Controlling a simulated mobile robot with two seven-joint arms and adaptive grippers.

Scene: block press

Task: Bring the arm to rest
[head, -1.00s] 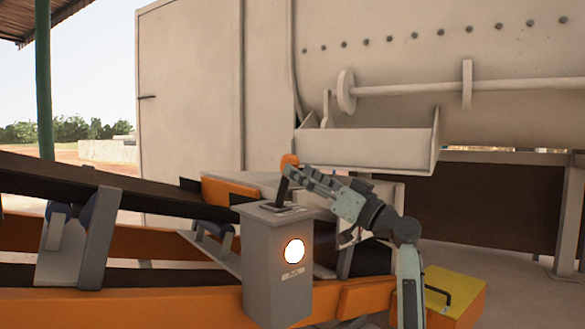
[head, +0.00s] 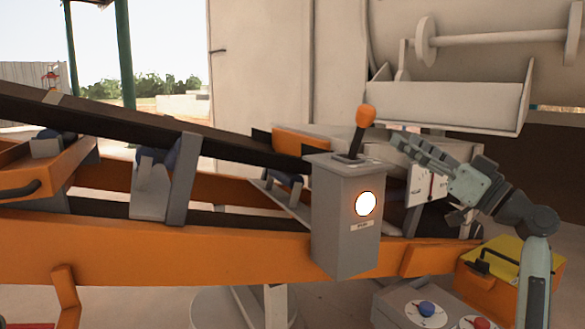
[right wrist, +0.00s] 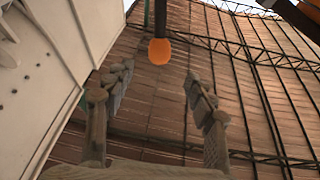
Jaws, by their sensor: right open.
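A grey control box (head: 345,215) with a lit white round lamp (head: 366,204) stands in front of the conveyor. A lever with an orange knob (head: 366,116) rises from its top and leans slightly right. My right gripper (head: 402,145) is open and empty, just right of the lever and apart from it. In the right wrist view my gripper (right wrist: 158,72) has its fingers spread. The orange knob (right wrist: 159,52) shows beyond the gap between the fingertips. My left gripper is in neither view.
An orange-framed conveyor (head: 150,245) with a dark belt runs across the left. A large pale machine (head: 285,90) with a hopper (head: 450,105) stands behind. A yellow box (head: 490,262) with a dark handle and a grey panel with blue and red knobs (head: 427,308) are at lower right.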

